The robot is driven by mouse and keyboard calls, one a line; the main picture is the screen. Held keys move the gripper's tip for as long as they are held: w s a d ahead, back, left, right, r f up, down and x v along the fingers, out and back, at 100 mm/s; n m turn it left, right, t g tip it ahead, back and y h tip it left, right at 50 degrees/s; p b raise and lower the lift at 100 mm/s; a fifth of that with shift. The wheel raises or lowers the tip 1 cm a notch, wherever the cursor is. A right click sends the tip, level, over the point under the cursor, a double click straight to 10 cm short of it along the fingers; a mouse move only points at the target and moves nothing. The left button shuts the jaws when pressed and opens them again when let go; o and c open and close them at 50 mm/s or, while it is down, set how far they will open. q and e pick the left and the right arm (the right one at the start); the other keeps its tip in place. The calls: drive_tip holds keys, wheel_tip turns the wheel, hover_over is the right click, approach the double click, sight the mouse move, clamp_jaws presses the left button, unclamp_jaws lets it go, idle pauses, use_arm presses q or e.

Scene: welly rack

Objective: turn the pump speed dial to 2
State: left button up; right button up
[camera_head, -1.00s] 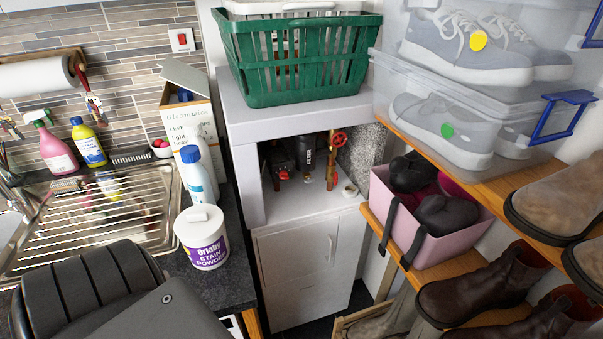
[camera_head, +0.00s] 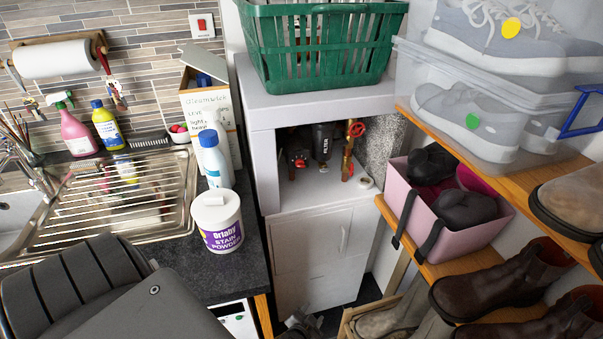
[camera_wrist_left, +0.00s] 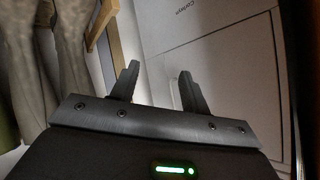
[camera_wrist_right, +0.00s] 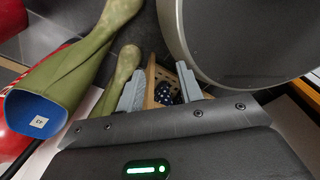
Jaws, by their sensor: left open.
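A dark pump with a red part (camera_head: 298,157) sits in the open niche of the white cabinet, left of a black filter canister (camera_head: 322,141). The dial's pointer and numbers are too small to read. My left gripper (camera_head: 302,324) shows at the bottom edge of the head view, low in front of the cabinet and well below the pump. In the left wrist view my left gripper (camera_wrist_left: 160,78) is open and empty, facing a pale cabinet panel. My right gripper (camera_wrist_right: 160,80) is open with nothing between its fingertips; it is not seen in the head view.
A red valve wheel (camera_head: 355,129) on a brass pipe stands right of the filter. A green basket (camera_head: 320,50) sits above the niche. A stain powder tub (camera_head: 217,222) stands on the counter left; a pink box (camera_head: 458,230) and boots crowd the right shelves. Green wellies (camera_wrist_right: 75,70) are near my right gripper.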

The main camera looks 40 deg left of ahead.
use_arm(q)
drive_tip(key=w+a+r+n+t+y, duration=0.1)
drive_tip(key=w+a+r+t+y, duration=0.1)
drive_tip(key=w+r, duration=0.45)
drive_tip(key=w+a+r+n+t+y, duration=0.1)
drive_tip(key=w+a+r+t+y, duration=0.15)
drive_tip(key=r, duration=0.75)
drive_tip(key=n+y, duration=0.5)
drive_tip(key=y, duration=0.4)
approach(301, 166)
drive_tip(key=shift+g, duration=0.25)
drive_tip(key=p+x, duration=0.2)
drive_tip(key=x, duration=0.5)
drive_tip(key=shift+w+r, duration=0.2)
drive_tip(key=shift+w+a+r, duration=0.1)
drive_tip(key=shift+w+a, duration=0.25)
drive_tip(key=shift+a, duration=0.05)
